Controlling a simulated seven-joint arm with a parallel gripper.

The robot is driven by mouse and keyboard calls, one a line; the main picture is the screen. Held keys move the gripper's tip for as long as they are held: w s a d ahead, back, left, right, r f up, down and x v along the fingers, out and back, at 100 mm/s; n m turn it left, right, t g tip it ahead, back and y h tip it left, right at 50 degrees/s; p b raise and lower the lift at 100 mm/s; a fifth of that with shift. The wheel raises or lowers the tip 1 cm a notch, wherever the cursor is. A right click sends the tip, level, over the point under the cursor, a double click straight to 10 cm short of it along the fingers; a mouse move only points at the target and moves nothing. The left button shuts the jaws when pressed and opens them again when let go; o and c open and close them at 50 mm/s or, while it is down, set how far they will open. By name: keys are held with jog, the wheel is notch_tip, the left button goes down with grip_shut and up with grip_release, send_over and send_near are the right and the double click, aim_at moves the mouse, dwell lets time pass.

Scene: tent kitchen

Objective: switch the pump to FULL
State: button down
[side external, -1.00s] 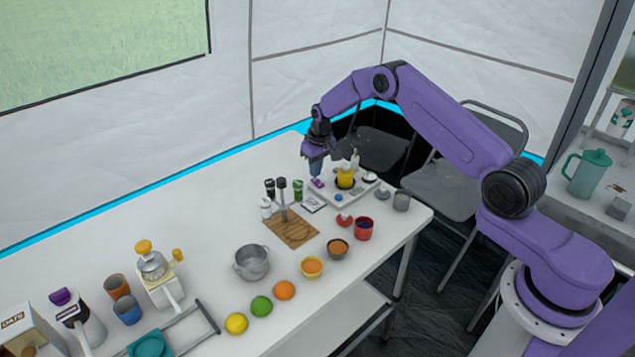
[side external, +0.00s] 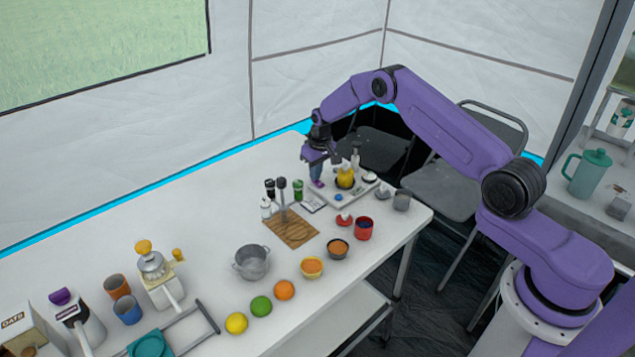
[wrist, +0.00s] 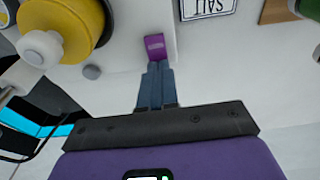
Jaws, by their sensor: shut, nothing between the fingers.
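The pump unit is a white base (side external: 328,198) on the table's far right part, with a yellow round body (side external: 346,178) standing on it. The yellow body also shows at the upper left of the wrist view (wrist: 62,28). A small purple switch (wrist: 156,45) sits on the base, and shows in the side view (side external: 318,184) just below my gripper. My gripper (side external: 316,178) is shut and empty, pointing down. In the wrist view its fingertips (wrist: 155,68) are right at the purple switch and seem to touch it. Any FULL marking is too small or hidden to read.
The table's left back area is clear.

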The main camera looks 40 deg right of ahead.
jog(key=shift+f, duration=0.25)
jog(key=shift+r, duration=3.55)
